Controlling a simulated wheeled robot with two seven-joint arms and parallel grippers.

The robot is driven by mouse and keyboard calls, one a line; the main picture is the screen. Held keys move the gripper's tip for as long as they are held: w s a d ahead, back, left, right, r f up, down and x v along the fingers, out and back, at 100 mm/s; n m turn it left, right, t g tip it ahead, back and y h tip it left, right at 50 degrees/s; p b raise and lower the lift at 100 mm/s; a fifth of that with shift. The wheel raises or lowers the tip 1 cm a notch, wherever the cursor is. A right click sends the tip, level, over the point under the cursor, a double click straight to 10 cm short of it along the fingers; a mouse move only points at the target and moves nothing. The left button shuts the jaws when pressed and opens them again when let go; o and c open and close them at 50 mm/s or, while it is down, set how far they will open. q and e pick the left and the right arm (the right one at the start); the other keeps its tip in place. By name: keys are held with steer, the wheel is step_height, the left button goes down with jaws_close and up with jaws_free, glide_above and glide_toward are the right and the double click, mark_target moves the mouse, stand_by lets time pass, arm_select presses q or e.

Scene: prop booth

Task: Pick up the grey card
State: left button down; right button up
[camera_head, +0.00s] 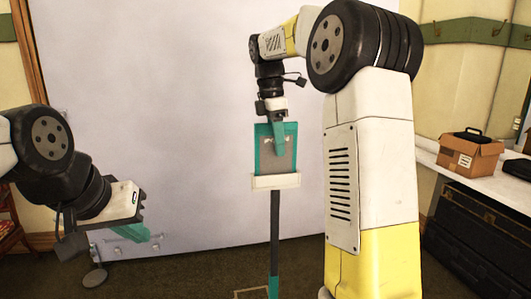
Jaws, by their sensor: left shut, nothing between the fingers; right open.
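The grey card (273,164) stands upright against a teal-edged backing, above a white ledge (275,182) on a thin dark post. My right gripper (279,148) points down at the card's upper part, with a teal finger overlapping its face. It is open; whether it touches the card I cannot tell, and its other finger is not clearly visible. My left gripper (150,236) is low at the left, shut and empty, well apart from the card.
A large pale wall panel (170,100) stands behind the post. At the right, a cardboard box (468,157) sits on a white counter (430,158) above dark cases (470,240). A red chair (8,228) shows at the left edge. Dark floor lies below.

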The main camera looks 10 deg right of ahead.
jaws_close()
stand_by(0.5)
